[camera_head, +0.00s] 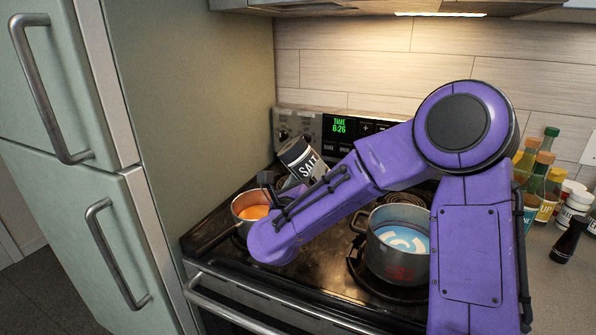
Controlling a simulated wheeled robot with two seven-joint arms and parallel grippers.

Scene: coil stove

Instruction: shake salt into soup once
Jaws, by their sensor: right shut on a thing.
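A salt shaker (304,160) with a dark top and a white "SALT" label is tilted above the stove, its top toward the upper left. My right gripper (290,182) is shut on it; the fingers are mostly hidden behind my purple right arm. A small pot with orange soup (252,212) stands on the left of the stove, just below and left of the shaker. A larger pot with blue liquid (402,240) stands to the right on the stove. My left gripper is not in view.
The stove (300,279) has a back panel with a lit clock (340,126). A refrigerator (90,170) and a tall side panel stand at left. Several bottles and jars (545,185) crowd the right counter. My right arm covers part of the stove.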

